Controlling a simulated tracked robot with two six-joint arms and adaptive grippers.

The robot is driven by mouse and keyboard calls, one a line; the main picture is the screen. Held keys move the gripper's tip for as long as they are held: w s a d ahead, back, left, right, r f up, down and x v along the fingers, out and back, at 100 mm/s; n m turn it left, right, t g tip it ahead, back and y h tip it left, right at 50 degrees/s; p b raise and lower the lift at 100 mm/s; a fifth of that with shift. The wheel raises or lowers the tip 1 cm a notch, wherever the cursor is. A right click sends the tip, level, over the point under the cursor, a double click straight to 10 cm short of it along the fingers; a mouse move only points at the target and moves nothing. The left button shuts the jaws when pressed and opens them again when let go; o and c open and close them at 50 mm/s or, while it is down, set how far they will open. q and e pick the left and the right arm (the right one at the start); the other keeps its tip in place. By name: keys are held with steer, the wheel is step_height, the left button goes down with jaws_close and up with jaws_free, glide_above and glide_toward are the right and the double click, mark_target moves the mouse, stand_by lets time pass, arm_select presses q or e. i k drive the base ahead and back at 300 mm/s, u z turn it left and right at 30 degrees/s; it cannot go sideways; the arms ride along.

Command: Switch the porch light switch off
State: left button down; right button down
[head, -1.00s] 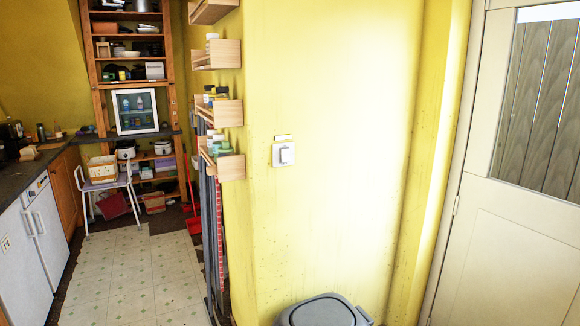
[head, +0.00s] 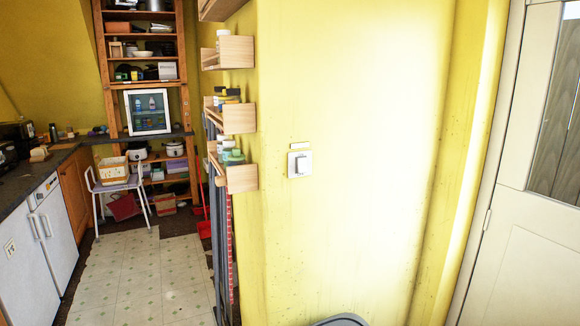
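The porch light switch (head: 300,164) is a white rocker in a pale square plate on the yellow wall, near the middle of the head view. A small pale label (head: 300,145) sits just above it. Its rocker position is too small to tell. Neither of my grippers shows in the head view.
Small wooden wall shelves (head: 237,119) with jars stand just left of the switch, with long upright items below. A grey bin lid (head: 342,320) shows at the bottom edge. A white door (head: 530,240) is at right. Tiled floor (head: 140,285) lies open at left.

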mark_target(302, 162)
steer(key=u, duration=0.25)
steer(key=i, duration=1.35)
steer(key=z, duration=0.2)
